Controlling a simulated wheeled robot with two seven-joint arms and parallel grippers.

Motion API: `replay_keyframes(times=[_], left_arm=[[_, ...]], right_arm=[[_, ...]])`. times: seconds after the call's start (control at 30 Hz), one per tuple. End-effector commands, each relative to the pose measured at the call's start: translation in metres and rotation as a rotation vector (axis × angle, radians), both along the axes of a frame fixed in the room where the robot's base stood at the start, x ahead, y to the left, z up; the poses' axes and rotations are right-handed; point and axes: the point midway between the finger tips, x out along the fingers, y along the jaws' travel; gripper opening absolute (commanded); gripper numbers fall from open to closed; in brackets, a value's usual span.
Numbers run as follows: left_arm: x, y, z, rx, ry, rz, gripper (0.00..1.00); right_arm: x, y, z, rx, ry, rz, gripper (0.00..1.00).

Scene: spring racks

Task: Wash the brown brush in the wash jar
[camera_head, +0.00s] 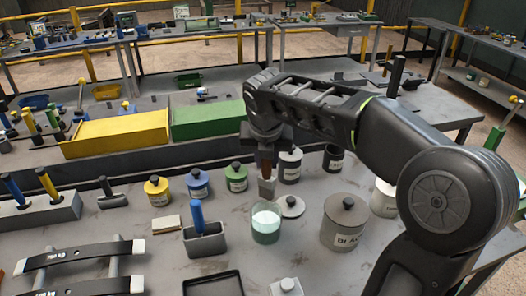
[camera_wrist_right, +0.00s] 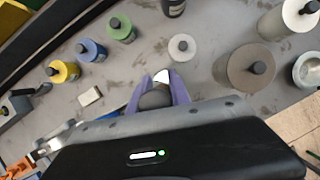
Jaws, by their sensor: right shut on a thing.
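My right gripper (camera_head: 268,150) points down and is shut on the brown brush (camera_head: 266,171). The brush hangs roughly upright, with its pale tip (camera_head: 267,187) lowest. In the head view the tip appears just above the wash jar (camera_head: 265,223), a clear jar of pale green liquid; I cannot tell whether it is over the jar or behind it. In the right wrist view the purple fingers (camera_wrist_right: 160,92) close around the dark brush end (camera_wrist_right: 156,99), and the jar is not visible there. My left gripper is not in view.
A large labelled pot (camera_head: 345,222) stands further right. A grey holder (camera_head: 205,241) with a blue-handled tool is at left. Yellow (camera_head: 157,190), blue (camera_head: 198,183) and green (camera_head: 236,177) pots line the back.

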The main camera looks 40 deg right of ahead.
Motion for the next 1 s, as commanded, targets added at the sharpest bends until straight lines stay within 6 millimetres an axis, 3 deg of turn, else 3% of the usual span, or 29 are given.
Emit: replay_keyframes(times=[0.47,1.0], left_arm=[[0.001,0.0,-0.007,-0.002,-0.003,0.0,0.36],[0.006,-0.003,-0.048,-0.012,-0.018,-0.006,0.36]], right_arm=[[0.0,0.0,-0.008,0.0,0.0,0.0,0.0],[0.0,0.0,-0.056,0.0,0.0,0.0,0.0]])
